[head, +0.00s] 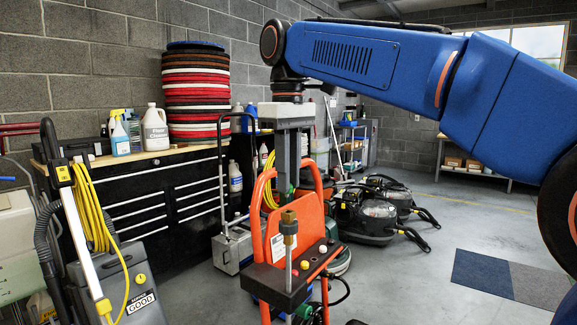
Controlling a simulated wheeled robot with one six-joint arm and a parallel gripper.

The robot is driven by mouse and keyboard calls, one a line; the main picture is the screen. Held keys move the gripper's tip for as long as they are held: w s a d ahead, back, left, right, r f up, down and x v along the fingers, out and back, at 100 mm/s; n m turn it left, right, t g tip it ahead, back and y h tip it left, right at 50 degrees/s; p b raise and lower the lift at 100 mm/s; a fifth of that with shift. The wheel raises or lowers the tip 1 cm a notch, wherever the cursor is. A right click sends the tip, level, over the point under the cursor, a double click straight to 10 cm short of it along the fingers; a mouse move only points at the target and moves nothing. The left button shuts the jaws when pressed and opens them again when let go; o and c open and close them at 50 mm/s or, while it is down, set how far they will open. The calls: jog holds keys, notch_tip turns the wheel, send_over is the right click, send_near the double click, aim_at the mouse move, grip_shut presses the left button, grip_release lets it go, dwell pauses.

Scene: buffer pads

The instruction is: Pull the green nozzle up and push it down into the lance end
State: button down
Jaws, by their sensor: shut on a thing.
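My gripper (289,185) points down in the middle of the head view, above the orange washer cart (268,205). Its grey fingers are shut on the green nozzle, of which at most a small dark green bit shows at the fingertips. The lance (289,272) stands upright at the front of the cart. Its brass-coloured lance end (289,228) points up, a little below the fingertips in the picture. I cannot tell the gap in depth between them.
The cart's orange handle rises around the gripper's lower part. A black drawer cabinet (140,205) with bottles and stacked pads (195,95) stands behind left. A grey machine with a yellow cable (90,215) is at the left.

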jog(key=shift+f, duration=1.45)
jog(key=shift+s+d, duration=0.15)
jog(key=shift+f, duration=0.5)
dwell(1.3)
jog(key=c, duration=1.5)
grip_release()
jog(key=shift+c, duration=0.2)
notch_tip(320, 180, up, 7)
jog(key=shift+r, duration=0.2)
